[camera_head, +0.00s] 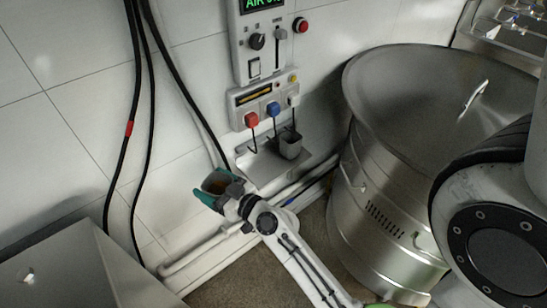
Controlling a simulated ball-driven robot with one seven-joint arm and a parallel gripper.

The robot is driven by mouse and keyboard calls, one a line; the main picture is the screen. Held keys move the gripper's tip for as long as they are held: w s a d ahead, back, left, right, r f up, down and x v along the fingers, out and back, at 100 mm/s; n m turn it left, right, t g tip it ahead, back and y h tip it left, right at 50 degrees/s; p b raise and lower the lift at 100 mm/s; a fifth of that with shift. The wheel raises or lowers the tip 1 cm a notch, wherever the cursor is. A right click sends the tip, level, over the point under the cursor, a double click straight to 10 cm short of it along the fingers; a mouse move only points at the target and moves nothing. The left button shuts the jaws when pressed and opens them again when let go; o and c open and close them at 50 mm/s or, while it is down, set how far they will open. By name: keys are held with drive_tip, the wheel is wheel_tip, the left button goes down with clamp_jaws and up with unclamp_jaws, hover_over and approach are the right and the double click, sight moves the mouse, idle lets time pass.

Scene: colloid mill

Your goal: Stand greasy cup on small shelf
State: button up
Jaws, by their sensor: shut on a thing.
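My gripper (212,186) is shut on a small dark cup with a brownish inside, which I take to be the greasy cup (217,185). The teal pieces at its sides look like my finger pads. The cup's mouth faces up toward the camera; its lower part is hidden. The small metal shelf (262,168) is on the wall, to the right of and a little above my gripper in the picture. A dark grey square cup or holder (290,146) stands at its right end. The shelf's left part is bare. The held cup appears apart from the shelf.
A control box (263,101) with red and blue plugs hangs above the shelf. A large steel vat (385,190) stands to the right. Pipes (205,250) run low along the wall. Black cables (135,110) hang at left. A metal surface (80,275) fills the lower left.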

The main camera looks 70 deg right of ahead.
drive_tip(key=s+d+r+m+g+h+p, duration=0.25)
drive_tip(key=s+d+m+g+h, duration=0.35)
drive_tip(key=s+d, duration=0.75)
drive_tip(key=t+h+b, duration=0.2)
drive_tip(key=b, duration=0.6)
hover_over(262, 168)
drive_tip(key=shift+n, duration=0.4)
drive_tip(key=shift+a+f, duration=0.1)
drive_tip(key=shift+f, duration=6.8)
drive_tip(key=shift+f, duration=0.15)
drive_tip(key=o, duration=1)
